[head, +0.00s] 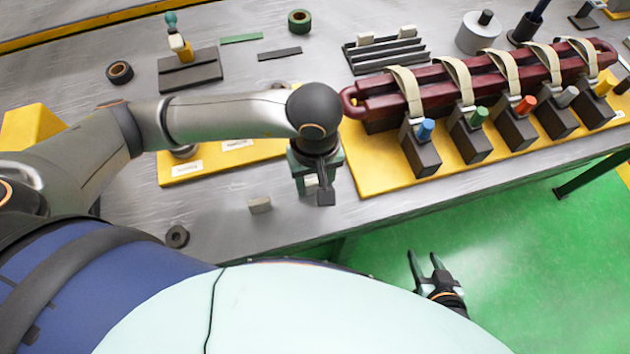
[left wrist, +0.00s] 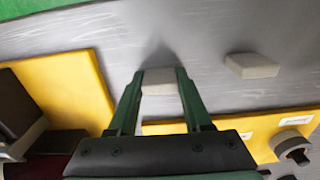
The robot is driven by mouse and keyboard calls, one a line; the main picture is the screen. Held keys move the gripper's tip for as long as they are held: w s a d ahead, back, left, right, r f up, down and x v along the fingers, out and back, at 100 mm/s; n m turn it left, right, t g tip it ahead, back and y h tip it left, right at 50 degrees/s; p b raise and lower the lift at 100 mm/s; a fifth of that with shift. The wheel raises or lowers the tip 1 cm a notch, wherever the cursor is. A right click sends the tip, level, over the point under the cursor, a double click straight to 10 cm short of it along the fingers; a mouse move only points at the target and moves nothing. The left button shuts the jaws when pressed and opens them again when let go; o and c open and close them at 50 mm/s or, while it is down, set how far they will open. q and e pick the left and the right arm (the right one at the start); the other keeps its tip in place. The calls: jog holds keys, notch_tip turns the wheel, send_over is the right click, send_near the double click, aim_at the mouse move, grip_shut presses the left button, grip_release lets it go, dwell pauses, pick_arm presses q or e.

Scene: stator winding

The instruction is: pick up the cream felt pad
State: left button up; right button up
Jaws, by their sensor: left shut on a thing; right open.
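My left gripper (head: 313,190) points down over the front part of the grey bench. In the left wrist view its two green fingers (left wrist: 160,74) are closed on the sides of a cream felt pad (left wrist: 159,85), a small pale block. In the head view the gripper mostly hides this pad. I cannot tell whether it touches the bench or hangs just above it. A second, similar pale pad (head: 260,204) lies on the bench to the left of the gripper; it also shows in the left wrist view (left wrist: 251,66). My right gripper (head: 424,255) is open and empty, over the green floor.
A yellow board (head: 362,178) to the right carries a dark red coil (head: 385,108) with cream straps and several dark clamps. A labelled yellow board (head: 210,168) lies behind my left arm. A dark nut (head: 177,236) lies near the bench's front edge.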

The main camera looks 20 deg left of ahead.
pick_arm(q)
grip_shut()
